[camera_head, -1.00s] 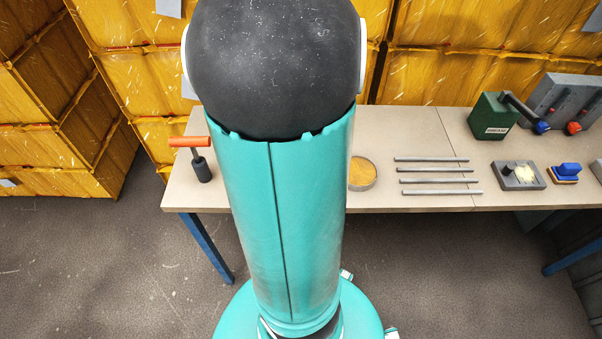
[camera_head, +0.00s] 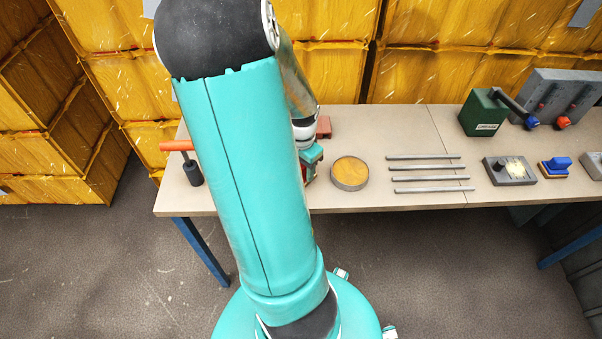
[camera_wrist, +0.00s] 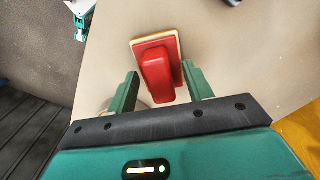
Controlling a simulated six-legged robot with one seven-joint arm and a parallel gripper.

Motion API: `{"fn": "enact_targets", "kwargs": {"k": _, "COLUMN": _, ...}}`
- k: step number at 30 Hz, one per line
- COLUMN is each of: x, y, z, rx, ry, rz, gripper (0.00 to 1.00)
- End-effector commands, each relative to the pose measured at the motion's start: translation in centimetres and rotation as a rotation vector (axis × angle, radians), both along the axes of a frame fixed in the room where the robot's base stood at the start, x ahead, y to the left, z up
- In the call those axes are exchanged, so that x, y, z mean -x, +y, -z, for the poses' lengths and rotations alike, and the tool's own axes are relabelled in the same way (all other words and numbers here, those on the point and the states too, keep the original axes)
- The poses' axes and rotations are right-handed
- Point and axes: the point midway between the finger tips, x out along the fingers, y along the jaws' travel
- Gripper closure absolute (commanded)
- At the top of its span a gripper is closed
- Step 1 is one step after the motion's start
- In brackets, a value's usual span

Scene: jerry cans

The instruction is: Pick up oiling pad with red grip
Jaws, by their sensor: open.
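The oiling pad with red grip (camera_wrist: 156,72) lies on the table in the wrist view, with a thin pale-yellow edge under its red plate. My gripper (camera_wrist: 160,69) is open. Its two green fingers stand left and right of the red grip, with a visible gap on each side. I cannot tell how far the fingertips are above the table. In the head view my gripper (camera_head: 311,158) is low over the table's left part, left of the round tin. My arm hides most of the pad there.
The round tin with yellow content (camera_head: 350,173) is close to the right of my gripper. A reddish block (camera_head: 323,127) lies behind it. An orange-handled tool (camera_head: 192,165) stands at the left. Several metal rods (camera_head: 425,172) lie further right. Yellow crates (camera_head: 440,80) stand behind the table.

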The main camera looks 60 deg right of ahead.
Motion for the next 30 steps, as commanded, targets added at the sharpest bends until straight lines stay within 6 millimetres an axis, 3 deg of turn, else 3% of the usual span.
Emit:
{"fn": "enact_targets", "kwargs": {"k": 3, "x": 0.0, "y": 0.0, "z": 0.0, "rx": 0.0, "ry": 0.0, "rz": -0.001, "gripper": 0.51}}
{"fn": "enact_targets", "kwargs": {"k": 9, "x": 0.0, "y": 0.0, "z": -0.1, "rx": 0.0, "ry": 0.0, "rz": -0.001, "gripper": 0.9}}
{"fn": "enact_targets", "kwargs": {"k": 11, "x": 0.0, "y": 0.0, "z": -0.1, "rx": 0.0, "ry": 0.0, "rz": -0.001, "gripper": 0.99}}
{"fn": "enact_targets", "kwargs": {"k": 23, "x": -0.1, "y": 0.0, "z": -0.8, "rx": 0.001, "ry": -0.002, "rz": -0.003, "gripper": 1.0}}
{"fn": "enact_targets", "kwargs": {"k": 30, "x": 0.3, "y": 0.2, "z": -3.8, "rx": 0.002, "ry": -0.005, "rz": -0.001, "gripper": 1.0}}
